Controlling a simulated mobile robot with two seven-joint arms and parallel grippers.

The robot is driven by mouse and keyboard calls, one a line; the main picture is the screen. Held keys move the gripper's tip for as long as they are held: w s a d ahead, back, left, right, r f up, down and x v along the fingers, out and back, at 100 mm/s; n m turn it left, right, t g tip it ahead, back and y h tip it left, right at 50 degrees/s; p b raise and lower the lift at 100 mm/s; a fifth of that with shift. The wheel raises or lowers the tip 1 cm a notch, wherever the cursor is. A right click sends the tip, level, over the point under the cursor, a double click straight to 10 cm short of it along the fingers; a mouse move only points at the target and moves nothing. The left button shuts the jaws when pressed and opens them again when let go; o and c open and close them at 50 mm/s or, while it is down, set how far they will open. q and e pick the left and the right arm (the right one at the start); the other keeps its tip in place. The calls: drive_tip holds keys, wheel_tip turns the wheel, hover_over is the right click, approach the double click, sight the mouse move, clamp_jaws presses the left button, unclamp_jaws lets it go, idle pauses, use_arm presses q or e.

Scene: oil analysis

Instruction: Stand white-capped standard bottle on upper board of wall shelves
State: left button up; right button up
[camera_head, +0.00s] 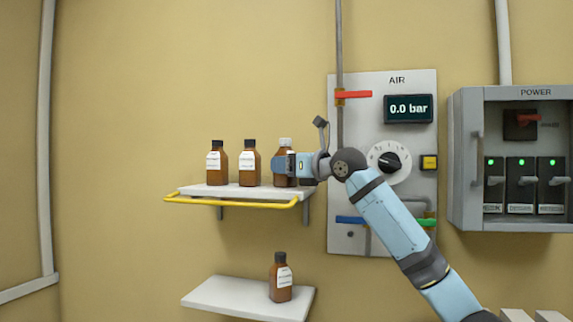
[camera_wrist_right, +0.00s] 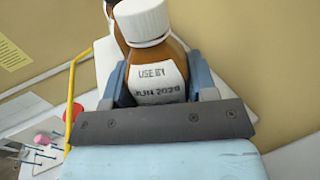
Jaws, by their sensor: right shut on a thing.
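The white-capped brown bottle (camera_head: 285,145) is upright at the right end of the upper board (camera_head: 305,190) of the wall shelves. My right gripper (camera_head: 280,166) is shut on this bottle from the right side. In the right wrist view the bottle (camera_wrist_right: 155,55) sits between the two fingers (camera_wrist_right: 163,85), its label reading "USE BY JUN 2026" or similar. Its base looks to be at board level, but the gripper hides part of it, so I cannot tell if it touches. My left gripper is not in view.
Two black-capped brown bottles (camera_head: 217,165) (camera_head: 250,165) stand left on the upper board, which has a yellow front rail (camera_head: 235,205). Another black-capped bottle (camera_head: 280,280) stands on the lower board (camera_head: 225,297). The AIR panel (camera_head: 360,110) and POWER cabinet (camera_head: 465,200) are to the right.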

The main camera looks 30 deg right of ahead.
drive_tip(key=shift+a, duration=0.1)
drive_tip(key=o, duration=1)
drive_tip(key=b+v, duration=0.4)
drive_tip(key=v, duration=0.8)
drive_tip(key=shift+r, duration=0.1)
